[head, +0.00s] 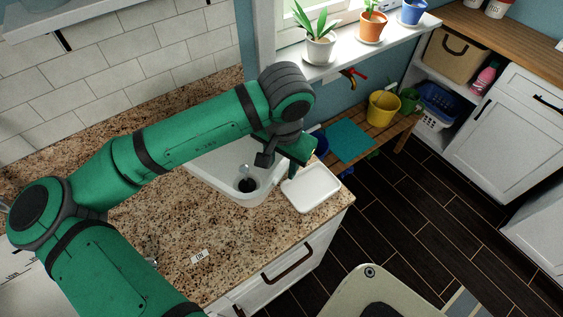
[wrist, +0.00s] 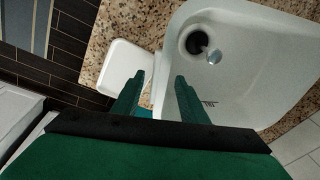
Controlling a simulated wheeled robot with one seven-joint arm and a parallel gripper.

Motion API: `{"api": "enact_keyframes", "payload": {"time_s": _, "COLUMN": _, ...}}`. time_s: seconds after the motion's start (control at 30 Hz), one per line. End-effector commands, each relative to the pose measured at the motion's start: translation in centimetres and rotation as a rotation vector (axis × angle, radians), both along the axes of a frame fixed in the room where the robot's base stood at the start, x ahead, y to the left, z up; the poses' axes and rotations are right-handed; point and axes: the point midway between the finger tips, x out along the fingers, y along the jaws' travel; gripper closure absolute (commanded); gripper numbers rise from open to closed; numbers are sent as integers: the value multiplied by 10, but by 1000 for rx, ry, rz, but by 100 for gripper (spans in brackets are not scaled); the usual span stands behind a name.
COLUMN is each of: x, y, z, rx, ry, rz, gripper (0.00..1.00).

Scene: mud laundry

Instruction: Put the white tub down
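The white tub (head: 312,188) looks like a shallow rounded rectangle with a raised rim. It appears to rest flat on the right end of the speckled counter (head: 200,230), beside the sink. My gripper (head: 278,168) is above the tub's upper-left edge and the sink's right edge, pointing down. In the wrist view the tub (wrist: 125,66) lies at the left finger, which covers part of its right side. Whether the left finger touches the tub cannot be told.
The white sink (head: 232,170) with its dark drain is directly left of the tub. A small white label (head: 199,257) lies on the counter. The counter's right edge is close to the tub. Beyond are a wooden bench with a yellow bucket (head: 383,108) and a windowsill with potted plants.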

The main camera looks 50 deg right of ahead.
Motion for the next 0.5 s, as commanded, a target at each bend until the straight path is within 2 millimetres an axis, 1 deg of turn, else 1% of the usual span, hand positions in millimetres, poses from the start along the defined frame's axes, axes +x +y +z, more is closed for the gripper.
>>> {"api": "enact_keyframes", "payload": {"time_s": 0.27, "x": 0, "y": 0, "z": 2, "rx": -1, "ry": 0, "rz": 0, "gripper": 61}}
{"api": "enact_keyframes", "payload": {"time_s": 0.37, "x": -1, "y": 0, "z": 10, "rx": -2, "ry": -1, "rz": 0, "gripper": 61}}
{"api": "enact_keyframes", "payload": {"time_s": 0.5, "x": -4, "y": 2, "z": 31, "rx": -2, "ry": -3, "rz": -2, "gripper": 61}}
